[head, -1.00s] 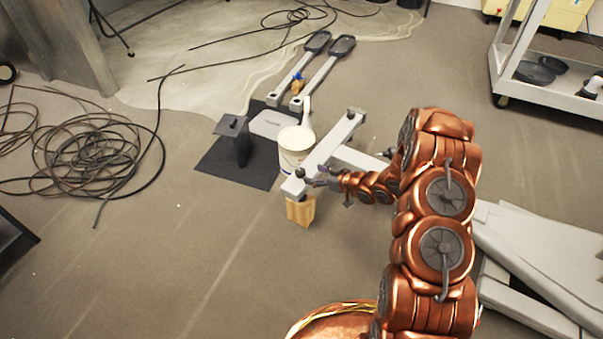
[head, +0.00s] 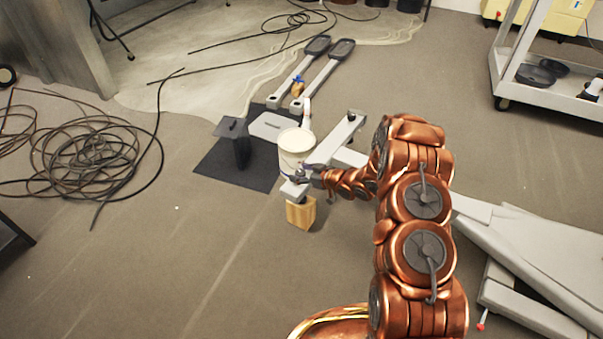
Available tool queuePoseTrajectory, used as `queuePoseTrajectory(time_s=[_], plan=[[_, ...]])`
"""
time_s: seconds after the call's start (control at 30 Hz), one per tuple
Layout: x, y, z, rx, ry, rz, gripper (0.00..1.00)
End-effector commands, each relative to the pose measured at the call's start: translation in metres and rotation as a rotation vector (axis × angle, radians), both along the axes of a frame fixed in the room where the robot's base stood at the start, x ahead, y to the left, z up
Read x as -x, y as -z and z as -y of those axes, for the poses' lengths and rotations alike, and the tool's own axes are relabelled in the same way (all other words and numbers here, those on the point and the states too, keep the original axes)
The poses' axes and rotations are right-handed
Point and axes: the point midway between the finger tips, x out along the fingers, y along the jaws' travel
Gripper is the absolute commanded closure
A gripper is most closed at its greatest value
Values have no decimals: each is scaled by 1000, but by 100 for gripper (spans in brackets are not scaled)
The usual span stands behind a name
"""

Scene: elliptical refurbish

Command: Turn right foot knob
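A light grey foot bar (head: 333,143) lies across the end of the machine's frame. A dark foot knob (head: 352,116) stands at its far end. My gripper (head: 297,173) is over the bar's near end and covers the spot of the knob there. The fingers are small and dark at this distance, so I cannot tell whether they are open, shut, or touching the near knob. A wooden block (head: 301,213) sits under the near end of the bar.
A white bucket (head: 296,146) stands close beside the bar and my gripper. A black mat (head: 215,168), two pedal arms (head: 325,75) and coiled cable (head: 90,160) lie beyond and left. Grey panels (head: 530,250) lie at right. The floor at front left is clear.

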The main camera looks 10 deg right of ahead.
Motion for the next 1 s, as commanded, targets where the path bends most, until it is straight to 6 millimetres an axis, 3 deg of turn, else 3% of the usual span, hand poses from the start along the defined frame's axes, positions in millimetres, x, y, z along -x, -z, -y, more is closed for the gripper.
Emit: queuePoseTrajectory(time_s=[0.07, 0.57, 1.0], plan=[[0, 0, 0, 0, 0, 0, 45], [0, 0, 0, 0, -1, 0, 96], [0, -2, -3, -2, 88, 1, 96]])
